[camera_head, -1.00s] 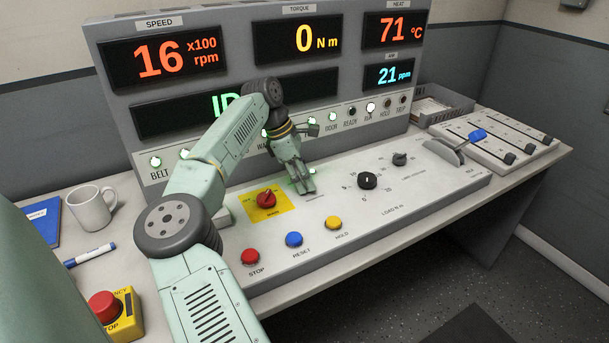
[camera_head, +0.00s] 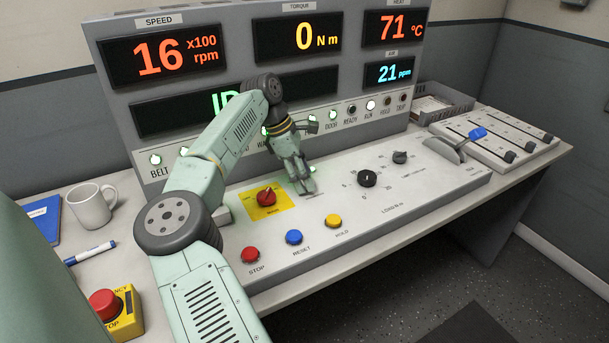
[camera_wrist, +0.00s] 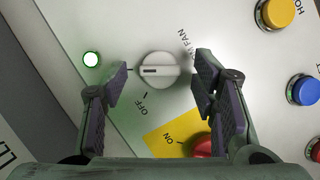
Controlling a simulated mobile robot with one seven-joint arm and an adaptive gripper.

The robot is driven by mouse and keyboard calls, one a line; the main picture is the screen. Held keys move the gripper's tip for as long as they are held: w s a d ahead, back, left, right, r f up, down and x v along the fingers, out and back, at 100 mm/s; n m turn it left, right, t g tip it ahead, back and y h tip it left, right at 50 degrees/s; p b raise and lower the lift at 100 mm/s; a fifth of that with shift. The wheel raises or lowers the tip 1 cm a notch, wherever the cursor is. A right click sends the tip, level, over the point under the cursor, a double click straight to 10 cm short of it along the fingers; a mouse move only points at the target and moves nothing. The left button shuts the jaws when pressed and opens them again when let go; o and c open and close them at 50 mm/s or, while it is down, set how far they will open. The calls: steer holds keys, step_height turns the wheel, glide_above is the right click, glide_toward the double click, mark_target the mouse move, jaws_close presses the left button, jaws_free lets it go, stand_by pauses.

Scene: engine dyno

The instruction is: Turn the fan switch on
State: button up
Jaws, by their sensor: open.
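The fan switch (camera_wrist: 160,71) is a round pale grey knob with a raised bar across it, seen in the wrist view. The dark mark on its bar points left in that picture, while the OFF label and its tick lie below left. Any label at the mark's end is hidden behind the left finger. My gripper (camera_wrist: 161,74) is open, one finger on each side of the knob, with visible gaps. A green lamp (camera_wrist: 91,60) is lit beside the switch. In the head view my gripper (camera_head: 305,186) is low over the panel and hides the knob.
A red rotary switch (camera_head: 267,196) on a yellow plate sits close to my gripper. Stop (camera_head: 250,255), reset (camera_head: 294,237) and hold (camera_head: 333,221) buttons line the panel front. A black load knob (camera_head: 367,179) is to the right. The display console (camera_head: 200,90) stands behind.

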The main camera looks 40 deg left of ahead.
steer(key=v, duration=1.1)
steer(key=shift+r, duration=0.35)
